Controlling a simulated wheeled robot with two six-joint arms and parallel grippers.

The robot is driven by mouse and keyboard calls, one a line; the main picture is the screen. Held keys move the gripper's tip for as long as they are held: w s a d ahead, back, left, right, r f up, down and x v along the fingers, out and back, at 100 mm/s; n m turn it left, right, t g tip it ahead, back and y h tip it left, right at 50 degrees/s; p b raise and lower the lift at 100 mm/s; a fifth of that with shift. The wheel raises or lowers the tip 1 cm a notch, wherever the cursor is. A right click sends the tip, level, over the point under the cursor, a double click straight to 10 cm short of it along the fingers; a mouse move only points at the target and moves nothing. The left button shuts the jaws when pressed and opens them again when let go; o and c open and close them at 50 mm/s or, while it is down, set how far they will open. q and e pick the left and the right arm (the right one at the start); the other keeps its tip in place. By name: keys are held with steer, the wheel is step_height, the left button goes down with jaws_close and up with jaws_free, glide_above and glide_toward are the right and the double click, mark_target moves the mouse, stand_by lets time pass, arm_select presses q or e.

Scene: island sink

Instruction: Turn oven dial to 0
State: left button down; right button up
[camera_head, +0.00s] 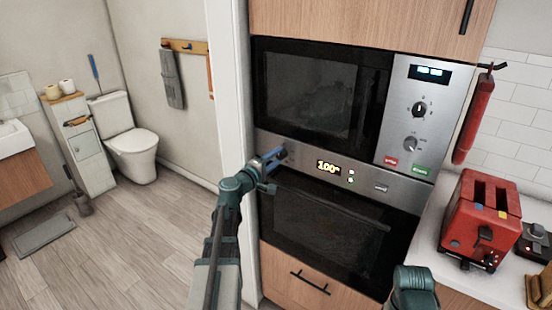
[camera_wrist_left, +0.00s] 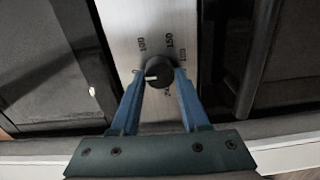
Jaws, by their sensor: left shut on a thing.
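The oven (camera_head: 325,225) is built into the cabinet below the microwave, and its display (camera_head: 328,168) reads 100°. In the head view my left gripper (camera_head: 276,158) is at the left end of the oven's control panel. It covers most of the oven dial there. In the left wrist view the round black oven dial (camera_wrist_left: 158,72) sits between the fingertips of my left gripper (camera_wrist_left: 160,78), which are shut on it. The dial's white mark points to the left in that view. Numbers are printed on the panel around it. My right gripper is not in view.
The microwave (camera_head: 315,92) above has two knobs of its own (camera_head: 420,110). A red toaster (camera_head: 480,220) stands on the white counter at the right. The floor (camera_head: 110,235) at the left is open, with a toilet (camera_head: 128,145) behind it.

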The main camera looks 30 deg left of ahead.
arm_select(q)
steer(key=shift+n, duration=0.3)
stand_by(0.4)
steer(key=shift+c, duration=2)
jaws_free()
steer(key=s+a, duration=0.1)
steer(key=s, duration=1.2)
steer(key=shift+s, duration=0.4)
steer(key=shift+a, duration=0.1)
